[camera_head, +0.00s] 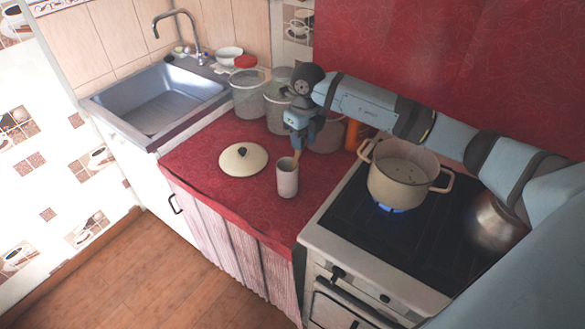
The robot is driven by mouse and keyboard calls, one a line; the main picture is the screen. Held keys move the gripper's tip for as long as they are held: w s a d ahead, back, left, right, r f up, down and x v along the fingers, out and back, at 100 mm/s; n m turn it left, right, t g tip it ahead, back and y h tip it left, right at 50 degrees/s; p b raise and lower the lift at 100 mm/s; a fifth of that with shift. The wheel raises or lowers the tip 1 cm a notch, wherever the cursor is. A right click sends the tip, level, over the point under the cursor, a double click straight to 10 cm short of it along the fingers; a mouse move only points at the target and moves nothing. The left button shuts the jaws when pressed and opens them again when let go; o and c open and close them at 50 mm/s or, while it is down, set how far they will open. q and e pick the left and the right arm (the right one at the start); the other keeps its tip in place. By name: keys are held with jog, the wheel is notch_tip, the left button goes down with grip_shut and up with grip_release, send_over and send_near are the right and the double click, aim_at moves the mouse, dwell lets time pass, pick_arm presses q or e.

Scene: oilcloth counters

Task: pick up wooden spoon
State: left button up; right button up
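A light cylindrical cup (288,179) stands upright on the red oilcloth counter, near the stove. A small brown piece, apparently the wooden spoon (296,157), shows at the cup's rim, just under my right gripper. The rest of the spoon is hidden. My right gripper (299,146) points down over the cup, with its arm reaching in from the right. Its fingertips are too small and covered to tell whether they are closed on the spoon. My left gripper is not in view.
A cream pot (401,176) stands over a lit blue flame on the stove (370,233). A metal kettle-like vessel (494,222) is to its right. A pale lid (243,159) lies left of the cup. Clear containers (249,97) and an orange object (352,134) stand behind. A sink (160,100) is at left.

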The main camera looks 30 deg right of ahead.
grip_shut()
jog(key=shift+r, duration=0.1)
